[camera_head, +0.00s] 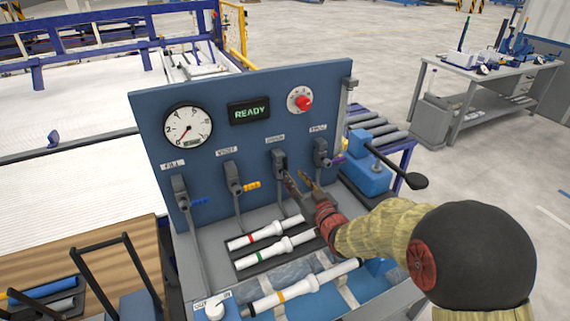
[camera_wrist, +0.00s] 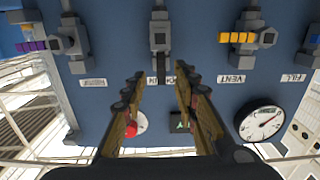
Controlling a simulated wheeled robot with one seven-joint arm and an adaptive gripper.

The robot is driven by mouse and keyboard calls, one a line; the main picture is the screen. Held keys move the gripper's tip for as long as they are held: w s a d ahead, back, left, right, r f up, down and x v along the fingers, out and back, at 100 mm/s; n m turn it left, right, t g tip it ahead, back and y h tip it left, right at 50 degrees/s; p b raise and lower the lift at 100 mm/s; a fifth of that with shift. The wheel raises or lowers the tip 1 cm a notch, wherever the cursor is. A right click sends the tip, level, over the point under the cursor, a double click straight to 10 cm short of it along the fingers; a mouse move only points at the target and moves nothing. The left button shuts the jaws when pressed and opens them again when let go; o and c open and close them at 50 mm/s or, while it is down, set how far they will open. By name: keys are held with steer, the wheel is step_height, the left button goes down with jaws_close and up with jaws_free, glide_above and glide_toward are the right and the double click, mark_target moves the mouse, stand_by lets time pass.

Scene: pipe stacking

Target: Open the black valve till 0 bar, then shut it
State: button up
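The black valve (camera_head: 279,160) is third from the left on the blue panel, above the DRAIN pipe; its body also shows at the top centre of the wrist view (camera_wrist: 158,36). Its dark handle (camera_wrist: 161,66) appears in line with the pipe, unlike the sideways coloured handles. My gripper (camera_head: 296,177) is close in front of this valve. In the wrist view, its fingers (camera_wrist: 158,78) are apart, one on each side of the handle's line, with nothing visibly held. The pressure gauge (camera_head: 188,127) has its needle toward the lower left; the exact reading is too small to tell.
The blue-handled FILL valve (camera_head: 182,195), yellow-handled VENT valve (camera_head: 234,180) and purple-handled valve (camera_head: 321,150) flank it. A READY display (camera_head: 249,113) and red knob (camera_head: 304,103) sit above. White pipes (camera_head: 260,236) lie in front below. A black-knobbed lever (camera_head: 400,172) stands right.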

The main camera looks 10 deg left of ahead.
mark_target(286, 164)
steer(key=shift+r+b+x, duration=0.2)
steer(key=shift+b+x, duration=0.1)
steer(key=shift+x, duration=1)
steer(key=shift+r+b+x, duration=0.2)
steer(key=shift+b+x, duration=0.15)
steer(key=shift+x, duration=0.95)
steer(key=shift+r+b+x, duration=0.2)
steer(key=shift+b+x, duration=0.1)
steer(key=shift+x, duration=1)
steer(key=shift+c, duration=1.1)
jaws_close()
